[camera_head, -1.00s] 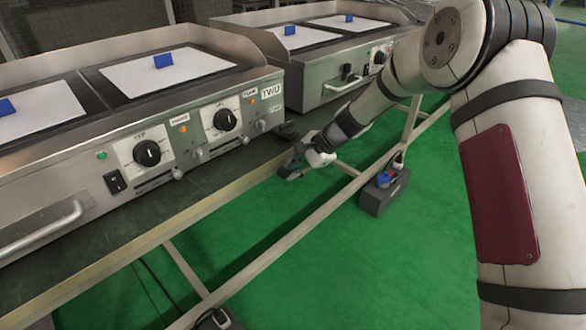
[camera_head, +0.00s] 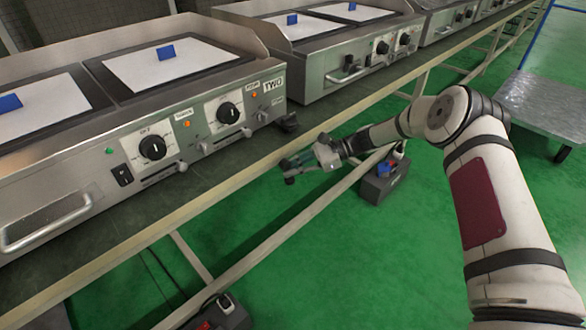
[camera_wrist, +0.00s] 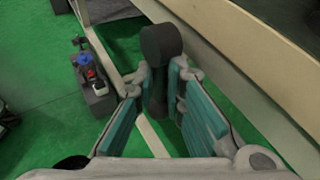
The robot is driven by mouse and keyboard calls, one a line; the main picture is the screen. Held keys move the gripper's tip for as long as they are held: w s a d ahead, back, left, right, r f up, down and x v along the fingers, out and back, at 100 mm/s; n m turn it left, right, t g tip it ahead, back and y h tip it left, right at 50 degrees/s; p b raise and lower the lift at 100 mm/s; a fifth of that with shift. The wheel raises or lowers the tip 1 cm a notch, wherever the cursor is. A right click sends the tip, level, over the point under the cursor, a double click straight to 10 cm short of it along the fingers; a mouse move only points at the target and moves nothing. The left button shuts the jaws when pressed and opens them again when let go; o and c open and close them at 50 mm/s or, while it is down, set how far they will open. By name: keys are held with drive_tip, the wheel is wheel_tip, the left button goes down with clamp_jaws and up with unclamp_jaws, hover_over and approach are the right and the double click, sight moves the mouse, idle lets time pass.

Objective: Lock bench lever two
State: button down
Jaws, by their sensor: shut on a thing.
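A dark grey lever with a round, thick head (camera_wrist: 160,45) shows in the wrist view. Its narrower stem stands between the teal-padded fingers of my gripper (camera_wrist: 166,85), which is shut on it, with the head beyond the fingertips. In the head view my gripper (camera_head: 296,168) is beside the front edge of the bench (camera_head: 215,177), below the griddle marked TWO (camera_head: 180,100). The lever is small there, and its lower end is hidden by the fingers. I cannot tell whether it is locked.
A dark fitting (camera_head: 288,122) sits on the bench edge near the griddle corner. A lower rail (camera_head: 300,222) runs below the bench. A dark box with blue and red parts (camera_head: 384,180) stands on the green floor. A metal cart (camera_head: 550,100) is at the far right.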

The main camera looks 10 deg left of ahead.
drive_tip(key=shift+s+f+m+g+y+b, duration=0.15)
drive_tip(key=shift+m+g+y+b, duration=0.15)
drive_tip(key=shift+y, duration=0.3)
drive_tip(key=shift+a, duration=0.1)
drive_tip(key=c, duration=1.9)
unclamp_jaws()
drive_tip(key=v, duration=1.2)
drive_tip(key=shift+f, duration=0.1)
